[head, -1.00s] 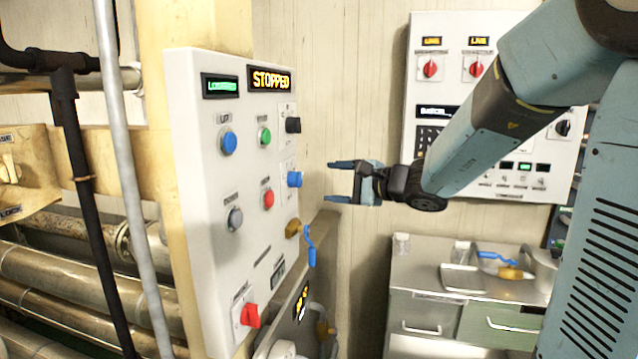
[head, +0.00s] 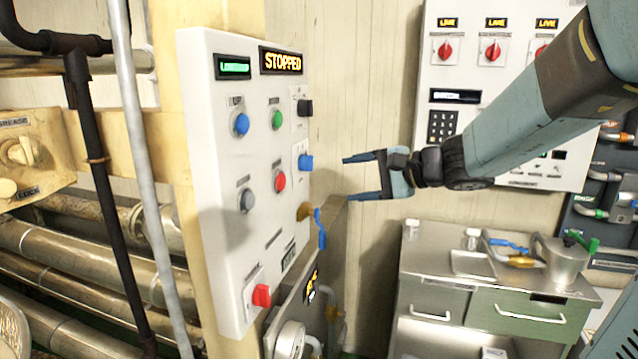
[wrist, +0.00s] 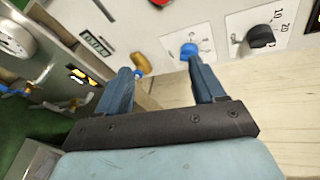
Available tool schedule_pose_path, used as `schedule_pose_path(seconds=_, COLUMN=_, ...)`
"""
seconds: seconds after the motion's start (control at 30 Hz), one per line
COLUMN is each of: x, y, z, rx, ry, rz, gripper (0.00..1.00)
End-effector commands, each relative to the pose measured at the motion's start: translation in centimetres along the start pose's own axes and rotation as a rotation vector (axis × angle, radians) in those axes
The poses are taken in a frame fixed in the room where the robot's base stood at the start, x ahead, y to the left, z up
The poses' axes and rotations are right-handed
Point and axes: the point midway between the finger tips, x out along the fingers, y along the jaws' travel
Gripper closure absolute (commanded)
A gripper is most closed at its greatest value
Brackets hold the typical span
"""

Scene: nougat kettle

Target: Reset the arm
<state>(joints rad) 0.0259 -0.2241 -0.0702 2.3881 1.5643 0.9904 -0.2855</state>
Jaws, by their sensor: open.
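My gripper (head: 352,176) is open and empty, with its two blue-grey fingers pointing left toward the white control panel (head: 215,170). It hangs in the air to the right of the panel, apart from its blue knob (head: 306,162). The wrist view also shows the gripper (wrist: 160,78) with its fingers spread. There the blue knob (wrist: 189,50) appears beyond the right fingertip. My arm reaches in from the upper right of the head view and is bent.
The panel display (head: 281,61) reads STOPPED. A blue-handled valve (head: 320,228) sits below the blue knob. A second panel (head: 468,95) hangs on the back wall. A steel cabinet (head: 425,262) with a jug (head: 560,265) stands at the right. Pipes (head: 80,260) fill the left.

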Motion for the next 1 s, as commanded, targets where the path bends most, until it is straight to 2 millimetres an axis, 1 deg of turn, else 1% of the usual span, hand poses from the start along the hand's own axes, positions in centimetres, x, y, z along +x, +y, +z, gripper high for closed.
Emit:
schedule_pose_path(seconds=0.03, x=-0.6, y=0.6, z=1.4, rx=-0.050, ry=-0.014, rz=0.048, gripper=0.31)
schedule_pose_path(seconds=0.1, x=-1.4, y=1.9, z=2.9, rx=-0.120, ry=-0.031, rz=0.126, gripper=0.31)
schedule_pose_path(seconds=0.2, x=-2.9, y=3.7, z=4.7, rx=-0.220, ry=-0.044, rz=0.237, gripper=0.31)
schedule_pose_path(seconds=0.3, x=-4.5, y=5.6, z=6.1, rx=-0.322, ry=-0.049, rz=0.349, gripper=0.31)
schedule_pose_path(seconds=0.4, x=-6.3, y=7.4, z=7.0, rx=-0.425, ry=-0.043, rz=0.462, gripper=0.31)
schedule_pose_path(seconds=0.53, x=-9.0, y=9.4, z=7.6, rx=-0.561, ry=-0.018, rz=0.606, gripper=0.31)
schedule_pose_path(seconds=0.7, x=-12.9, y=11.5, z=7.6, rx=-0.737, ry=0.039, rz=0.793, gripper=0.31)
schedule_pose_path(seconds=0.9, x=-17.0, y=12.5, z=7.0, rx=-0.908, ry=0.122, rz=0.973, gripper=0.31)
schedule_pose_path(seconds=1.0, x=-18.3, y=12.6, z=6.8, rx=-0.960, ry=0.151, rz=1.029, gripper=0.31)
